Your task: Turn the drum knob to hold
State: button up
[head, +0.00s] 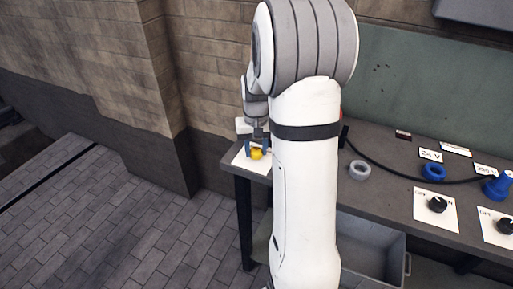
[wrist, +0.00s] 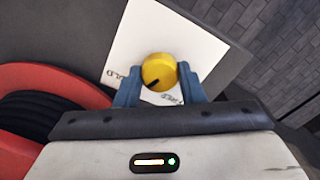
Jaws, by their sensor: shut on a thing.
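The drum knob is a round yellow knob (wrist: 159,70) with a dark pointer mark on its lower left in the wrist view. It stands on a white label plate (wrist: 150,28) with printed words that are partly covered; one ends in "LD". My gripper (wrist: 160,88) has its blue fingers on both sides of the knob and is shut on it. In the head view the yellow knob (head: 256,154) sits at the left end of the workbench, below my gripper (head: 258,146), with my arm partly in front of the bench.
A red drum with dark coiled hose or cable (wrist: 45,115) lies left of my gripper. On the workbench (head: 385,160) are a grey ring (head: 359,170), a blue ring (head: 433,172), a blue plug (head: 497,186) and black knobs (head: 437,205). A grey bin (head: 370,250) sits below. The floor at left is clear.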

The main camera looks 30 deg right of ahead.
aim_at(256, 150)
jog(key=shift+m, duration=2.2)
jog(key=o, duration=1)
notch_tip(256, 150, up, 8)
jog(key=shift+f, duration=0.1)
